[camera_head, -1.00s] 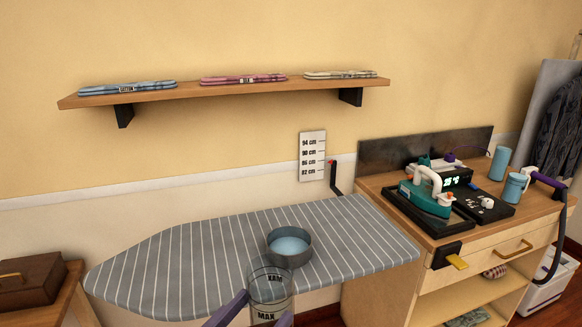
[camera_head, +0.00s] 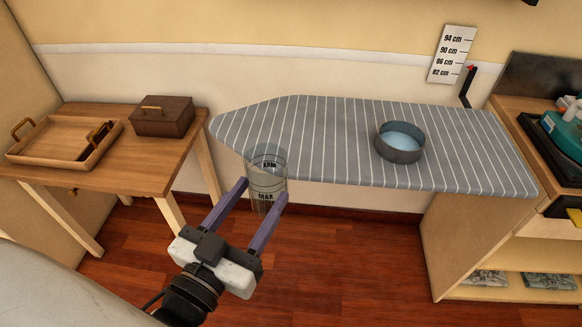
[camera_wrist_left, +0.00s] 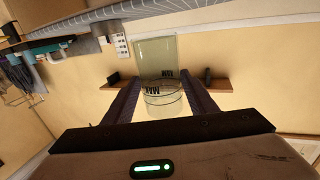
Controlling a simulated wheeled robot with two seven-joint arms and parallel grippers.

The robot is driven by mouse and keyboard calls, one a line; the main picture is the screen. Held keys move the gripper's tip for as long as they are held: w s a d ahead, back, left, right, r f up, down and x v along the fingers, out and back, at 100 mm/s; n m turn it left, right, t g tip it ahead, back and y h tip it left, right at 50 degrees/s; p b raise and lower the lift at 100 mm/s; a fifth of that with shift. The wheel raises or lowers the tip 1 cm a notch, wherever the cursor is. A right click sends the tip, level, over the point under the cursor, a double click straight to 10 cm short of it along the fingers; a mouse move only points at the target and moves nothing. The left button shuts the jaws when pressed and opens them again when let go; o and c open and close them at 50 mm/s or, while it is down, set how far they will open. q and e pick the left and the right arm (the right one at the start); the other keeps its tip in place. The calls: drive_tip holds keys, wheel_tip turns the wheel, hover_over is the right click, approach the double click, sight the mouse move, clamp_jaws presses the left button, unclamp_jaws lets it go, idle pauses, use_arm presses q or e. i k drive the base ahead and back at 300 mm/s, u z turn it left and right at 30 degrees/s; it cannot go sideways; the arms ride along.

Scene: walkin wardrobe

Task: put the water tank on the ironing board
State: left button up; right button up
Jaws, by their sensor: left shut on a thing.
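The water tank (camera_head: 266,172) is a clear cylinder with MAX markings. My left gripper (camera_head: 262,198) is shut on it, one purple finger on each side. In the head view the tank overlaps the front left edge of the grey striped ironing board (camera_head: 320,140); I cannot tell whether it touches the board. The tank also shows between the fingers in the left wrist view (camera_wrist_left: 157,62), with some liquid or a rim line at one end. My right gripper is not in view.
A round grey basin of water (camera_head: 400,143) stands on the board, right of the tank. The board's left part is bare. A wooden table (camera_head: 130,172) at left holds a tray (camera_head: 62,155) and brown box (camera_head: 162,115). A cabinet (camera_head: 470,230) stands at right.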

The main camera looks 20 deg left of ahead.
sight(486, 162)
drive_tip(key=z, duration=2.75)
drive_tip(key=i, duration=2.25)
drive_tip(key=u, duration=3)
drive_tip(key=i, duration=0.5)
drive_tip(key=z, duration=0.1)
